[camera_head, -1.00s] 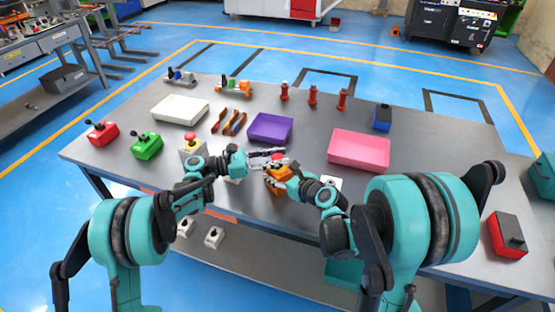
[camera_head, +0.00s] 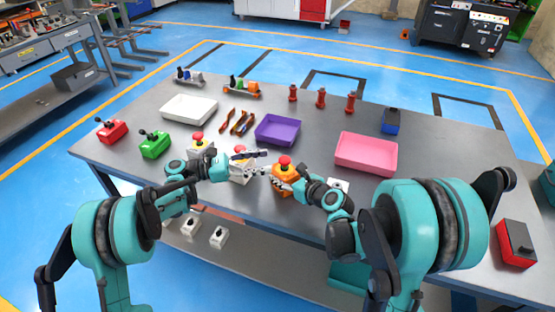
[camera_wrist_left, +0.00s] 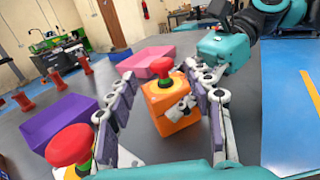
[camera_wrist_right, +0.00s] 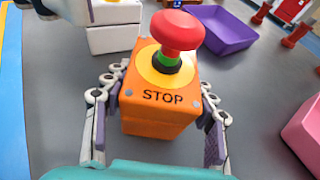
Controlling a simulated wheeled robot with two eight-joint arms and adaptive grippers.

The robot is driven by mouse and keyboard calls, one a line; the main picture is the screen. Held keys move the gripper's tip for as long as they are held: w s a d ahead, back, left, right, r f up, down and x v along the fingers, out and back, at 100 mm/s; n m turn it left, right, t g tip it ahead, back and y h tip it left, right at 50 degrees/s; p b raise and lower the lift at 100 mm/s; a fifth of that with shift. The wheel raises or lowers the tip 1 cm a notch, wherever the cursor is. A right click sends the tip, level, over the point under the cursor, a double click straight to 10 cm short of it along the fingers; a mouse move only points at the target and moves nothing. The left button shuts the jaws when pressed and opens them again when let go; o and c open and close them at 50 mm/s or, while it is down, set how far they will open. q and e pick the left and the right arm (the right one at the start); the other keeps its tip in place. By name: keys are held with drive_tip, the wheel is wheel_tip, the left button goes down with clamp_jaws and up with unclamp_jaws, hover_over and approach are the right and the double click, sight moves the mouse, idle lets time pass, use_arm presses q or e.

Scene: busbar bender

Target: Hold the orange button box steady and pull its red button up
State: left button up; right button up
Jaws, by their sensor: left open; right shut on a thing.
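The orange button box (camera_head: 285,180) stands upright on the grey table, with its red mushroom button (camera_head: 285,160) on top. In the right wrist view the box (camera_wrist_right: 150,125) sits between my right gripper's fingers (camera_wrist_right: 160,112), with the word STOP on its face; the red button (camera_wrist_right: 178,30) shows a green ring below it. My right gripper (camera_head: 288,180) is shut on the box. My left gripper (camera_head: 250,162) is open and empty, just left of the box. In the left wrist view the box (camera_wrist_left: 165,110) lies ahead between its spread fingers (camera_wrist_left: 165,105).
Other button boxes stand left of the orange one, one white with a red button (camera_wrist_left: 70,145) close to my left fingers. A purple tray (camera_head: 278,130) and a pink tray (camera_head: 366,153) lie behind. A white tray (camera_head: 189,109) is at the back left.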

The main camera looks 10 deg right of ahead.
use_arm(q)
drive_tip(key=a, duration=0.4)
drive_tip(key=shift+a, duration=0.2)
use_arm(e)
drive_tip(key=o, duration=1.4)
drive_tip(key=shift+s, duration=0.1)
